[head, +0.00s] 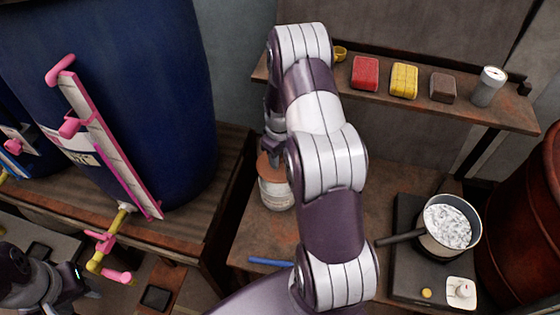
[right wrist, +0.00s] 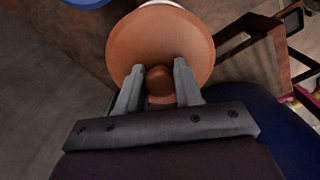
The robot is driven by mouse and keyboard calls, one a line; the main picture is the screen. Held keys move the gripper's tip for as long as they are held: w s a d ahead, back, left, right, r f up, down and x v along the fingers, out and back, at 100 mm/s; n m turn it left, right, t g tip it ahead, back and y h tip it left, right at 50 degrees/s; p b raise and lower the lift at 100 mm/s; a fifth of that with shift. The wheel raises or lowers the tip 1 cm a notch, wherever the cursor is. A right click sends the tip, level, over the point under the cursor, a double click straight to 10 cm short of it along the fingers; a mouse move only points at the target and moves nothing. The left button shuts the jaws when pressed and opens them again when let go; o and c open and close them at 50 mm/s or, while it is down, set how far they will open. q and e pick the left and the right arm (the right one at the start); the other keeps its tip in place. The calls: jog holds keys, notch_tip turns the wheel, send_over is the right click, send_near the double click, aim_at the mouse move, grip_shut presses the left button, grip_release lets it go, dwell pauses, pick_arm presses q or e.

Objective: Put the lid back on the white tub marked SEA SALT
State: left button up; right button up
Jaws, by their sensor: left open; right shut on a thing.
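The white tub (head: 274,192) stands on the lower bench in the middle of the head view, partly hidden by my right arm; its label is too small to read. The brown-orange lid (head: 266,165) is at the tub's mouth. It also shows large in the right wrist view (right wrist: 130,45), with part of the pale tub behind it. My right gripper (right wrist: 158,85) is shut on the lid's knob (right wrist: 158,76). I cannot tell whether the lid is seated or just above the rim. My left gripper (head: 82,285) is open and empty at the lower left.
A large blue vat (head: 150,60) with a pink-edged gauge stands left of the tub. A shelf (head: 440,112) with red, yellow and brown blocks and a can runs behind. A pot (head: 450,225) sits on the right. A blue rod (head: 270,262) lies near the front.

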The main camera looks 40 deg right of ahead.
jog(key=shift+s+f, duration=0.1)
jog(key=shift+f, duration=0.3)
notch_tip(320, 180, down, 6)
jog(key=b, duration=0.4)
jog(key=shift+r, duration=0.2)
dwell(0.5)
jog(key=shift+f, duration=0.1)
dwell(1.0)
jog(key=o, duration=1.6)
